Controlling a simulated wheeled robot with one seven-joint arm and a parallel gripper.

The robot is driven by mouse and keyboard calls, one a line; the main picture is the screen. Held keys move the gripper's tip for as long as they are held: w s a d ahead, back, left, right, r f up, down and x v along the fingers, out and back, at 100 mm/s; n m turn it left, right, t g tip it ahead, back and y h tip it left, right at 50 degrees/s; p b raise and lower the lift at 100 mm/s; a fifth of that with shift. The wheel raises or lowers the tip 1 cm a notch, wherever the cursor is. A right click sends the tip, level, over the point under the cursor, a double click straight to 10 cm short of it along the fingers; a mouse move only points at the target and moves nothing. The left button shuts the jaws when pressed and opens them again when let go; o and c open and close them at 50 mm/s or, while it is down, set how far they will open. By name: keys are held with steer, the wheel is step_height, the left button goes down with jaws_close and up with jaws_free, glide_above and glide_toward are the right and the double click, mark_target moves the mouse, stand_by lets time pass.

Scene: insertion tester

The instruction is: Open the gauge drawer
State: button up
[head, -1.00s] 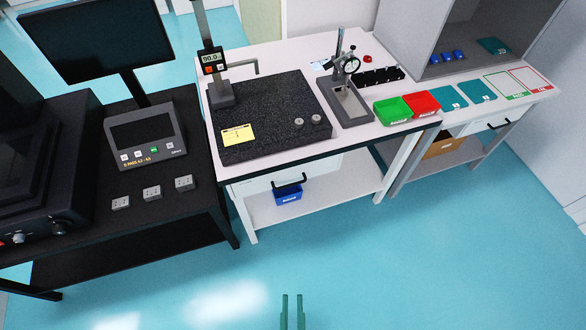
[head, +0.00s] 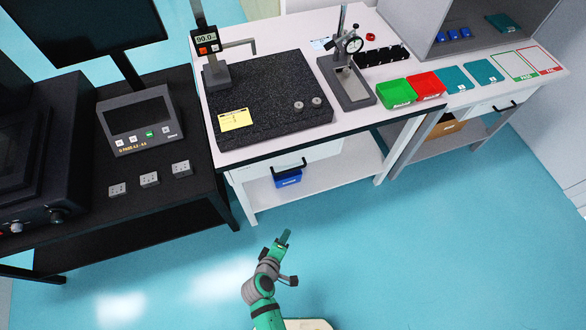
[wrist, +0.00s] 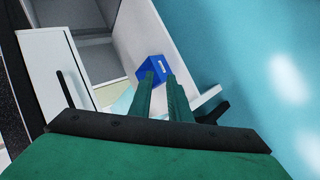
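A white drawer front (head: 322,154) sits under the top of the middle bench, below the dark granite plate. It looks shut. Its black bar handle (head: 289,165) is on the front. In the wrist view, the drawer front (wrist: 45,68) and the handle (wrist: 65,88) show tilted at the left. My gripper (head: 286,236) is in front of the bench, below the handle in the picture and apart from it. In the wrist view, my gripper (wrist: 161,76) has its two green fingers apart with nothing between them.
A blue bin (head: 287,178) stands on the lower shelf under the drawer. A second drawer with a black handle (head: 505,106) is on the right bench. A black table (head: 150,205) stands at the left. The blue floor before the benches is clear.

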steer(key=w+a+r+n+h, duration=0.1)
steer(key=w+r+n+h, duration=0.2)
steer(key=w, duration=0.6)
steer(key=m+h, duration=0.1)
steer(key=h, duration=0.5)
glide_toward(289, 171)
steer(key=x, duration=1.1)
steer(key=shift+w+d+f, duration=0.1)
steer(key=shift+w+d, duration=0.05)
steer(key=shift+d, duration=0.15)
jaws_close()
